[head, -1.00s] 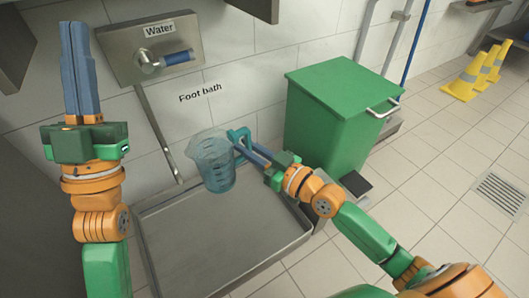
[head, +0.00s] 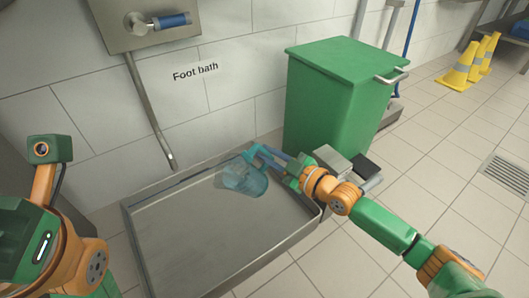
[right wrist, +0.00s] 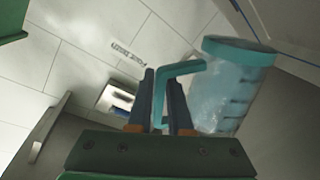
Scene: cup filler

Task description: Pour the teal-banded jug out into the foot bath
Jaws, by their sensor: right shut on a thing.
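The teal-banded jug (head: 243,178), clear and bluish, is held over the foot bath (head: 190,240), a shallow grey metal tray, near its back right corner. The jug looks tilted, and I cannot tell how much liquid is in it. My right gripper (head: 281,163) is shut on the jug's teal handle (head: 264,153), to the right of its body. In the right wrist view, the fingers (right wrist: 160,100) close around the handle (right wrist: 180,68), with the jug's body (right wrist: 222,100) and teal rim (right wrist: 240,50) to the right. Only links of my left arm show; its gripper is out of view.
A green bin (head: 340,95) stands behind and right of the tray. A wall tap (head: 140,22) and a metal pipe (head: 150,110) are above the tray at the back left. Yellow cones (head: 465,65) stand far right. The floor at right is largely clear.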

